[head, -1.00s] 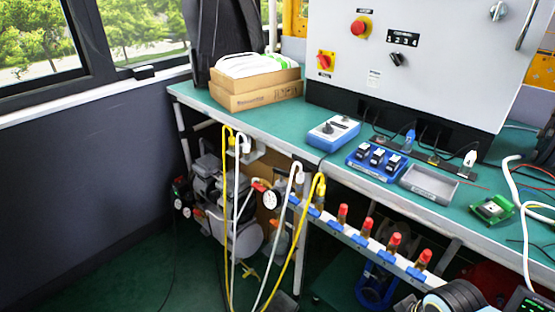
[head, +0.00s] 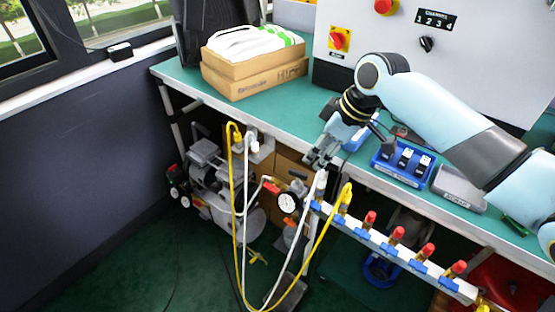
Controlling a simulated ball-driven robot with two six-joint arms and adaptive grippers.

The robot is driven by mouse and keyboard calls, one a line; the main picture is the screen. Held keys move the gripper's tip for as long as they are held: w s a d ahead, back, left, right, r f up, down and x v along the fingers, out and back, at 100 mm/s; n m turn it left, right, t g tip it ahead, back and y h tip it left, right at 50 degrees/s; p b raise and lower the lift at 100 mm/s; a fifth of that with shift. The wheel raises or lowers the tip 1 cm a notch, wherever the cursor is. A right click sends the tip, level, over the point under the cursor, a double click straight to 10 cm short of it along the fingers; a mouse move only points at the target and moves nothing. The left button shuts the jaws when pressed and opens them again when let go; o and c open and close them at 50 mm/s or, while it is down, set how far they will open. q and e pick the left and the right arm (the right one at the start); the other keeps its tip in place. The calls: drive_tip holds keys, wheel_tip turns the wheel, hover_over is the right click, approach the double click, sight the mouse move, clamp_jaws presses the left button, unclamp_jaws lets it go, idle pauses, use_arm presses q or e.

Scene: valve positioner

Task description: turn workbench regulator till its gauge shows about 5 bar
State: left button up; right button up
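A round white-faced gauge (head: 288,202) with a dark rim hangs below the bench's front edge, with a red part (head: 271,187) at its left. Its needle is too small to read. The regulator body and knob cannot be clearly told apart from the fittings and hoses around it. My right gripper (head: 317,160) points down at the bench's front edge, above and to the right of the gauge and apart from it. Nothing shows held in it, but its finger gap is unclear. My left gripper is out of view.
Yellow (head: 236,200) and white hoses hang in front of the compressor (head: 225,215). A rail (head: 395,252) with several red-tipped fittings runs right of the gauge. Cardboard boxes (head: 255,80), a blue tray (head: 375,168) and a grey tray (head: 459,188) sit on the bench (head: 190,80).

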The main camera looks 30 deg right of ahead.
sight(299, 173)
drive_tip(key=x, duration=0.2)
drive_tip(key=b+x, duration=0.1)
drive_tip(key=x, duration=0.2)
drive_tip(key=shift+w+a, duration=0.1)
drive_tip(key=shift+w, duration=0.3)
drive_tip(key=x, duration=0.4)
drive_tip(key=shift+b, duration=0.4)
drive_tip(key=shift+w+a+f, duration=0.15)
drive_tip(key=shift+w+f, duration=0.1)
drive_tip(key=shift+f, duration=0.35)
drive_tip(key=shift+c, duration=0.8)
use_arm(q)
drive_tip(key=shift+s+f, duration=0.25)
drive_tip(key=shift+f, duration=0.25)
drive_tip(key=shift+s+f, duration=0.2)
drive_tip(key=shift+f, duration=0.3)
use_arm(e)
clamp_jaws()
